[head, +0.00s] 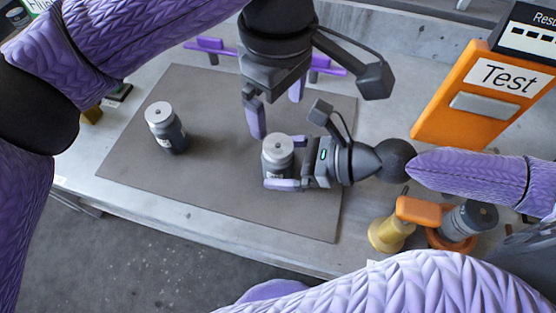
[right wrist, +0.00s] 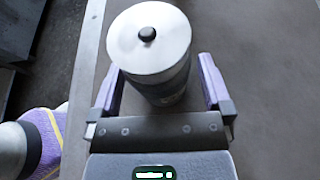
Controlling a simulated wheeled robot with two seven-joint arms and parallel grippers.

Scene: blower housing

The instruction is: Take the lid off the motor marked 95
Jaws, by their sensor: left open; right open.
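Two dark motors with silver lids stand upright on the grey mat (head: 220,195). One motor (head: 172,137) is at the left of the mat. The other motor (head: 277,168) is near the mat's right side; its lid (head: 277,147) has a small dark knob, clear in the right wrist view (right wrist: 148,35). I cannot read a number on either. My right gripper (head: 287,164) is open, its fingers on either side of the right motor's body, with small gaps in the right wrist view (right wrist: 160,88). My left gripper (head: 277,104) is open and empty, above and behind that motor.
An orange panel labelled Test (head: 478,105) stands at the right. Another motor (head: 468,221) lies tilted near an orange holder and a yellow part (head: 390,233) at the lower right. A purple rack-like part (head: 210,45) is at the back. The mat's middle is clear.

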